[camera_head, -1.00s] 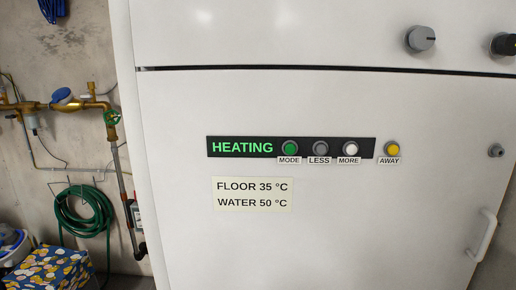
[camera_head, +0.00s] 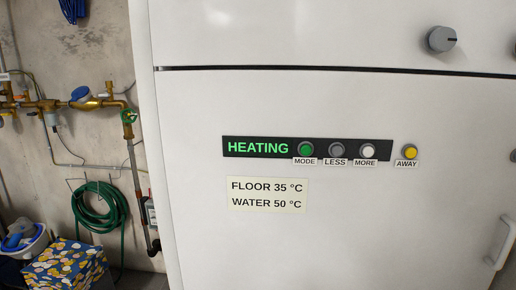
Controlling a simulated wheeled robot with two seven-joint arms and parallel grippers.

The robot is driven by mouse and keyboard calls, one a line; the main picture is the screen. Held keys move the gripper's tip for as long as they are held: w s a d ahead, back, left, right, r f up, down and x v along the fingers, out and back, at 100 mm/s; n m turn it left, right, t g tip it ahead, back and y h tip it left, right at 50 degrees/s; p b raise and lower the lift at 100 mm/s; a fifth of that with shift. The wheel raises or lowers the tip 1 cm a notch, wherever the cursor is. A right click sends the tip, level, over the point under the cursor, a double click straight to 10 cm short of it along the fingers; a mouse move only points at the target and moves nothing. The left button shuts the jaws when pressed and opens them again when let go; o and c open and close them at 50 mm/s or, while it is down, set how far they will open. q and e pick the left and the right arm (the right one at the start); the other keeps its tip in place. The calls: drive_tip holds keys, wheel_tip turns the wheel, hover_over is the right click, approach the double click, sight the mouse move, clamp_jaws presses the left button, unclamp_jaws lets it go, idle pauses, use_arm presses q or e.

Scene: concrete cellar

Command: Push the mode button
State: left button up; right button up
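The green mode button (camera_head: 306,149) sits on a black strip (camera_head: 212,147) on the front of a white cabinet (camera_head: 260,100). The strip reads HEATING in green letters, and a small label under the button reads MODE. To its right on the strip are the grey LESS button (camera_head: 336,150) and the white MORE button (camera_head: 367,151). The yellow AWAY button (camera_head: 410,152) is apart, right of the strip. Neither of my grippers shows in the head view, and nothing covers the buttons.
A paper label (camera_head: 267,193) below reads FLOOR 35 °C, WATER 50 °C. A grey knob (camera_head: 441,39) and a white handle (camera_head: 499,243) stick out at right. Brass pipes (camera_head: 50,104), a green hose (camera_head: 100,215) and a patterned box (camera_head: 70,268) are at left.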

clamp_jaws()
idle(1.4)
